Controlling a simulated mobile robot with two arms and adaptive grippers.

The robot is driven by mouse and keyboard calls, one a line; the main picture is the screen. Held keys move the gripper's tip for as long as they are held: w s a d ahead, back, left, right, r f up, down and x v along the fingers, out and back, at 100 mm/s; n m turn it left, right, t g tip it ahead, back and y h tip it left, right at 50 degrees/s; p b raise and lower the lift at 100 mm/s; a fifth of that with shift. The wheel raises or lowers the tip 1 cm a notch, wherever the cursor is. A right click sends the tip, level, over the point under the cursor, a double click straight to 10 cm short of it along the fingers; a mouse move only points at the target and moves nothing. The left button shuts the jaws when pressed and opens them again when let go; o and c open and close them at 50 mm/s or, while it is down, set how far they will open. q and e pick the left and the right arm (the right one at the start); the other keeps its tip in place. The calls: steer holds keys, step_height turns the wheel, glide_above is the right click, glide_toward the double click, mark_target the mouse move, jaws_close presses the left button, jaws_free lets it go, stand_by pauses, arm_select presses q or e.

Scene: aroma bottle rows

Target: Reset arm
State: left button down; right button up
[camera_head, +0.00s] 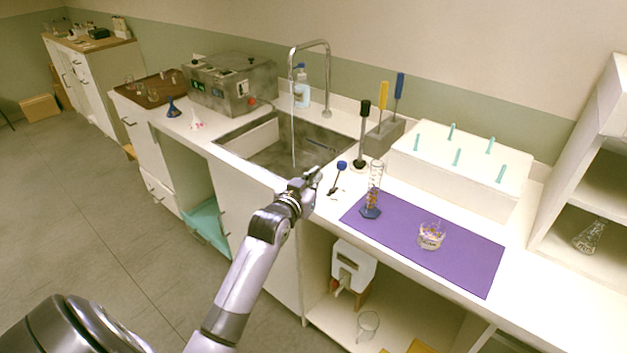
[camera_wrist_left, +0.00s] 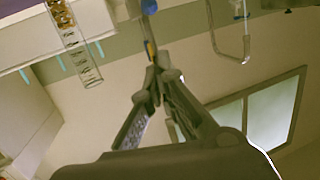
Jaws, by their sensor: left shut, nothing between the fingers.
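My left arm reaches from the bottom of the head view to the counter. My left gripper (camera_head: 314,175) is above the counter's front edge, by the sink's right end. In the left wrist view its fingers (camera_wrist_left: 156,72) meet at the tips, shut with nothing between them. My right gripper is in neither view.
A small blue-topped item (camera_head: 341,165) stands just right of the gripper. A glass cylinder (camera_head: 375,185) and a glass beaker (camera_head: 431,236) stand on the purple mat (camera_head: 465,262). The sink (camera_head: 262,140) and its tall faucet (camera_head: 327,75) are behind the gripper.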

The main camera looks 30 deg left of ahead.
arm_select(q)
steer(key=shift+s+r, duration=0.2)
steer(key=shift+s, duration=0.15)
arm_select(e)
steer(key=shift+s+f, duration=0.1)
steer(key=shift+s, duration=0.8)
arm_select(q)
steer(key=shift+w, duration=0.1)
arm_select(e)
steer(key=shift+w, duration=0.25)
